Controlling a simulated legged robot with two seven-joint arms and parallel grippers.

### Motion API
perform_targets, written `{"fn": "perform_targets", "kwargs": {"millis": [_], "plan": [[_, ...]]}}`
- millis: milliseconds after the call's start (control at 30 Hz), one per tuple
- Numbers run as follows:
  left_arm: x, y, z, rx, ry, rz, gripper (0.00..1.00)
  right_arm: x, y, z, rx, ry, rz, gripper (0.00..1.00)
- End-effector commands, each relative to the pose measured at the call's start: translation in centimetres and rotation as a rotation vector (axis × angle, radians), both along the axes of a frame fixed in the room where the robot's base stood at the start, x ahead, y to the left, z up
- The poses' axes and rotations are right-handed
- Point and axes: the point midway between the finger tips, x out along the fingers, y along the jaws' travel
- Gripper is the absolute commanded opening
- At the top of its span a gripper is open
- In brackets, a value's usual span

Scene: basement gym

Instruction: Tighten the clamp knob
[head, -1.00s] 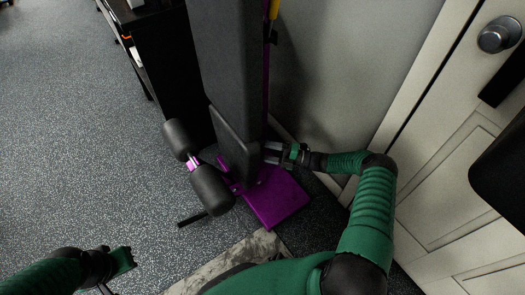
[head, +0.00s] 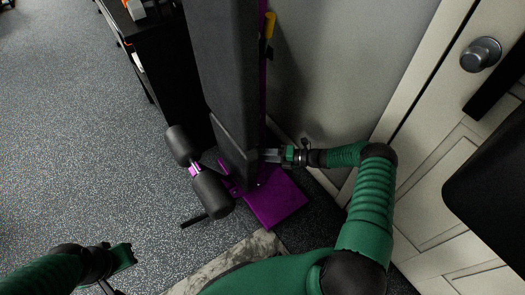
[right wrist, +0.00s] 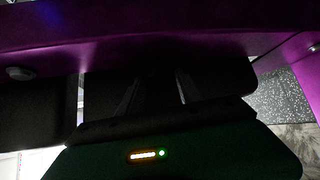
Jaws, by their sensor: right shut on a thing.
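The purple-framed weight bench (head: 275,203) stands folded upright with black pads. My right gripper (head: 269,155) reaches in from the right, level, at the bench's lower right side behind the pad. In the right wrist view its two dark fingers (right wrist: 155,88) extend under a purple frame bar (right wrist: 150,35). They are shut on a small dark thing at the frame, apparently the clamp knob, whose shape is lost in shadow. My left gripper (head: 124,258) is low at the left, away from the bench, touching nothing visible; its fingers are not clear.
Black foam rollers (head: 211,193) stick out at the bench's left. A black shelf (head: 160,65) stands behind it. A grey wall and a white door (head: 450,160) are close on the right. A dark padded object (head: 495,190) is at the right edge. Speckled floor (head: 75,140) is open at left.

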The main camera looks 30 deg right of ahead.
Motion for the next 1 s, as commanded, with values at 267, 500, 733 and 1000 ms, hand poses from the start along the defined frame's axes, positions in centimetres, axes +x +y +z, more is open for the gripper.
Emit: {"fn": "perform_targets", "kwargs": {"millis": [267,500,733,1000], "plan": [[0.0,0.0,-0.2,0.0,0.001,0.0,0.0,-0.2,0.1,-0.5,-0.001,0.005,0.004,0.47],[0.0,0.0,-0.2,0.0,0.001,0.0,0.0,-0.1,0.1,-0.2,0.001,0.002,0.002,0.64],[0.0,0.0,0.0,0.0,0.001,0.0,0.0,-0.3,-0.2,0.0,0.001,0.0,0.0,0.64],[0.0,0.0,1.3,0.0,0.001,0.0,0.0,-4.0,-4.6,1.1,0.001,0.002,-0.002,0.64]]}}
